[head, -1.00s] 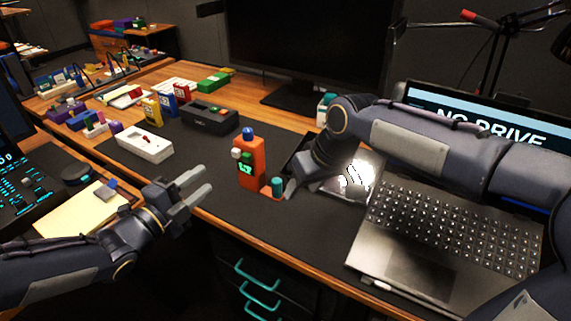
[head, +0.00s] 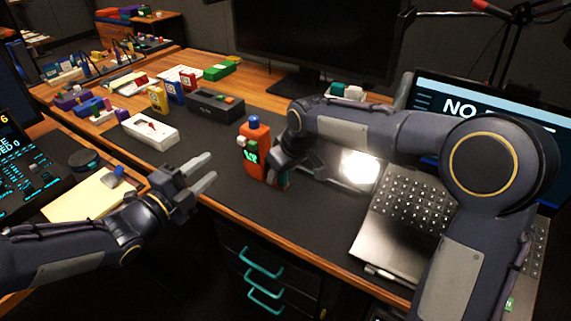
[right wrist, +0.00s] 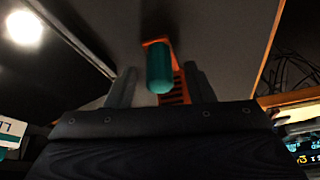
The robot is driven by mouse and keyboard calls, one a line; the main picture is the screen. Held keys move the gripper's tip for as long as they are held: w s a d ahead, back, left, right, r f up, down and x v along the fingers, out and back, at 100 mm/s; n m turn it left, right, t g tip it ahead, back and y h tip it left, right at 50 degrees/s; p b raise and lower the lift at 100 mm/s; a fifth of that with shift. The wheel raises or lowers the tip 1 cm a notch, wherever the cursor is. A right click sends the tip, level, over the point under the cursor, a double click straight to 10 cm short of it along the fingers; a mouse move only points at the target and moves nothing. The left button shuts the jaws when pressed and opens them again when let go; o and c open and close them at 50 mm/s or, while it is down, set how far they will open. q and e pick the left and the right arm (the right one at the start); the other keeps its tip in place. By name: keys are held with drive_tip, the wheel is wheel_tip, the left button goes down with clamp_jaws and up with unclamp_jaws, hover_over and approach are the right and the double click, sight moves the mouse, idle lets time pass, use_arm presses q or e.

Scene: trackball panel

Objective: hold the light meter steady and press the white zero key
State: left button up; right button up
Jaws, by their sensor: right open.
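The light meter is an upright orange device (head: 261,159) with a blue knob on top and a lit green display. It stands on the dark desk mat in the head view. The white zero key (head: 241,142) appears as a small pale knob on its left side. My right gripper (head: 281,178) is open close to the meter's right side. In the right wrist view a teal cylinder (right wrist: 159,68) on an orange part shows between its open fingers; I cannot tell if they touch it. My left gripper (head: 206,175) is open and empty, left of the meter near the desk edge.
A laptop (head: 400,215) lies to the right. A white box (head: 150,131) and a dark box (head: 214,106) stand behind left, with several small coloured boxes. A monitor (head: 310,40) stands at the back. The mat in front of the meter is clear.

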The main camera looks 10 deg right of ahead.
clamp_jaws()
use_arm(q)
clamp_jaws()
idle(1.8)
